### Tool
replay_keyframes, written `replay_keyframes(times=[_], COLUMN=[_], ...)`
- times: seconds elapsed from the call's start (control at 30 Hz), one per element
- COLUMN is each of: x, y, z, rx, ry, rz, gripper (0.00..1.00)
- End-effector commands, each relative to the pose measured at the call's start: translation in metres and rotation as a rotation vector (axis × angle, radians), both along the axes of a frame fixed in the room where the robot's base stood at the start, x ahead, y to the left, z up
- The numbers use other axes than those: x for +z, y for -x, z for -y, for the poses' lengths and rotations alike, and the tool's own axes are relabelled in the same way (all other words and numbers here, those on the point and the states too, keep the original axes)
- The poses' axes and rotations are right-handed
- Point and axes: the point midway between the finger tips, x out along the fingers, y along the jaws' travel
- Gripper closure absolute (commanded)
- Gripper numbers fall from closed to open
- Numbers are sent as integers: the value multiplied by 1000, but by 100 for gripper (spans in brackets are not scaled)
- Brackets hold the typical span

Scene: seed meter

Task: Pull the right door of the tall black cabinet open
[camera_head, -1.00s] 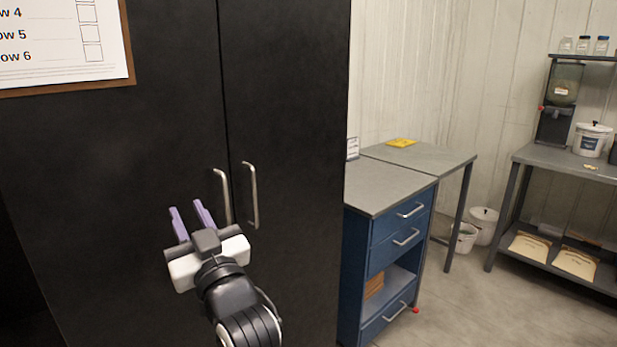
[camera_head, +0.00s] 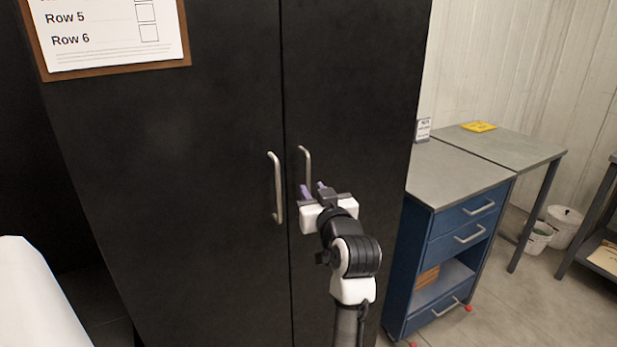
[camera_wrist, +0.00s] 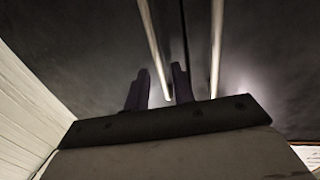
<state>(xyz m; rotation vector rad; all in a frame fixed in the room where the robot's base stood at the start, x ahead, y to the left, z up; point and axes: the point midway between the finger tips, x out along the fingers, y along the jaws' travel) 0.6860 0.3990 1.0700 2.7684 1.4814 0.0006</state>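The tall black cabinet has a left door (camera_head: 220,110) and a right door (camera_head: 350,100), both shut, with a dark seam between them. The right door's silver bar handle (camera_head: 306,160) stands just right of the seam. My gripper (camera_head: 314,188) is at the lower part of this handle, its two purple fingers apart. In the wrist view, where left and right look swapped, the right door's handle (camera_wrist: 151,40) runs down between the open fingers (camera_wrist: 158,88). Whether a finger touches it I cannot tell. The left door's handle (camera_wrist: 217,45) is outside the fingers.
The left door's handle (camera_head: 277,188) is close beside my gripper. A blue drawer unit (camera_head: 432,270) with a grey top stands right of the cabinet, near the right door's side. A framed row list (camera_head: 110,35) hangs on the left door.

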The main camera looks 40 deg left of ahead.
Motion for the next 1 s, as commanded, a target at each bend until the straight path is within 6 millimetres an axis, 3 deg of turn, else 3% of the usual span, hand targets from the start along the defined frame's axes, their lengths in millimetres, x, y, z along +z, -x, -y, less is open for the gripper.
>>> replay_keyframes(times=[0.1, 0.3, 0.67, 0.87, 1.0], x=[2, 1, 0, 0, 0], y=[-12, -24, -27, -27, -27], z=[-19, -36, -40, -40, -40], rx=[1, 0, -1, -1, -1], ry=[1, -1, -1, 0, 0], rz=[-2, -1, 1, 0, 0], gripper=[75, 75, 75, 100, 100])
